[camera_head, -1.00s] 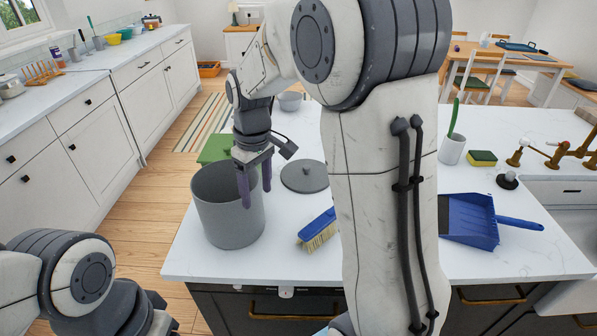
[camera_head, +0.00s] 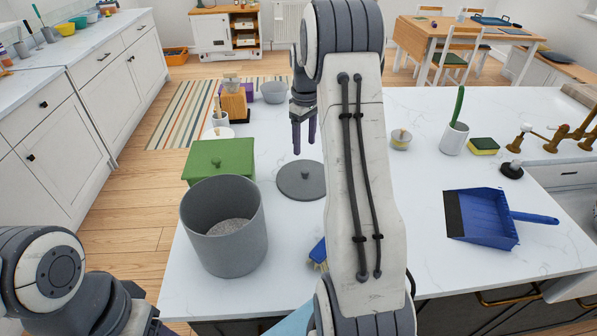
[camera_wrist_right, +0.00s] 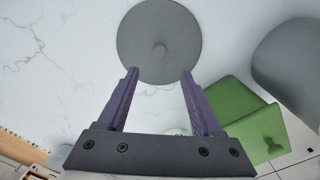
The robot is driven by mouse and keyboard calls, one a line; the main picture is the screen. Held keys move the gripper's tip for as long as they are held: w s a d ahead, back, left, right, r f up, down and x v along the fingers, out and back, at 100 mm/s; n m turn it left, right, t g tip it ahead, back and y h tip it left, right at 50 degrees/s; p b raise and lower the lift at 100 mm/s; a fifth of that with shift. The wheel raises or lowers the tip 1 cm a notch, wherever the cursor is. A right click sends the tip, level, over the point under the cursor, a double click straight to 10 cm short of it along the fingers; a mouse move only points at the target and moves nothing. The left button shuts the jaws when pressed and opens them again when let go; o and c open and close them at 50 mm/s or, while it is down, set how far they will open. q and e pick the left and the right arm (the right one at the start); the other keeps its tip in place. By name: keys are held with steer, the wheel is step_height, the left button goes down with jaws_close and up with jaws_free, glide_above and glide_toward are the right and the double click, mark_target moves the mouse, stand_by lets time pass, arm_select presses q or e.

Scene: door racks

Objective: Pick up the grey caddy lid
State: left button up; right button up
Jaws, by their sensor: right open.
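The grey caddy lid (camera_head: 302,180) is a flat disc with a small knob on top, lying on the white counter right of the grey caddy. It also shows in the right wrist view (camera_wrist_right: 159,42), with its knob near the middle of the disc. The grey caddy (camera_head: 224,228) stands open on the counter, with grainy grey contents. My right gripper (camera_head: 304,142) is open and empty, pointing down above the counter on the far side of the lid. In the wrist view its purple fingers (camera_wrist_right: 159,80) are apart, with the lid ahead between their tips.
A green lidded box (camera_head: 219,160) stands behind the caddy. A brush (camera_head: 318,252), partly hidden by my right arm, lies in front of the lid. A blue dustpan (camera_head: 483,220) lies to the right. Counter around the lid is mostly clear.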

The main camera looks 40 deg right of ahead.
mark_target(305, 170)
step_height(305, 170, down, 4)
steer(key=shift+d+r+p, duration=0.1)
steer(key=shift+p, duration=0.25)
steer(key=shift+d+f, duration=0.1)
steer(key=shift+f, duration=0.3)
step_height(305, 170, down, 5)
steer(key=shift+s+r+p, duration=0.1)
steer(key=shift+s+p, duration=0.05)
steer(key=shift+p, duration=0.9)
steer(key=shift+f, duration=0.35)
jaws_close()
